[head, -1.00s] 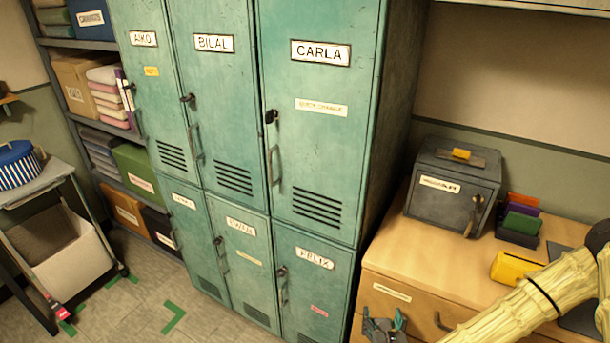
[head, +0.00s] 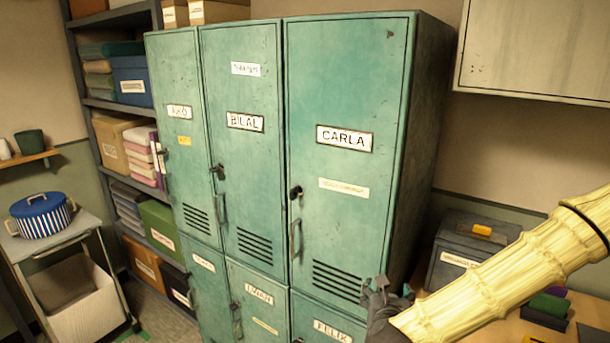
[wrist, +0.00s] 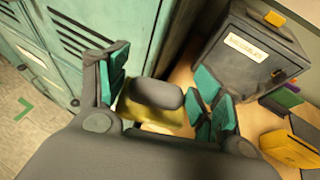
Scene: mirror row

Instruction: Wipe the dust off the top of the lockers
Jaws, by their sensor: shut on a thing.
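The teal lockers (head: 255,80) stand in the middle of the head view, with name plates such as BILAL and CARLA. Their top edge shows, but the top surface and any dust on it are hidden. My gripper (head: 384,298) is in front of the lower right lockers, well below the top. In the wrist view my gripper (wrist: 160,85) is shut on a rounded grey block with a yellow underside, a wiper (wrist: 155,94). It is between the teal finger pads. The wiper cannot be made out in the head view.
A wall cabinet (head: 540,50) hangs at the upper right. A dark grey box (head: 455,260) and a yellow item (wrist: 290,150) are on the wooden counter right of the lockers. A shelf unit (head: 88,75) and a trolley with a striped pot (head: 40,216) are at left.

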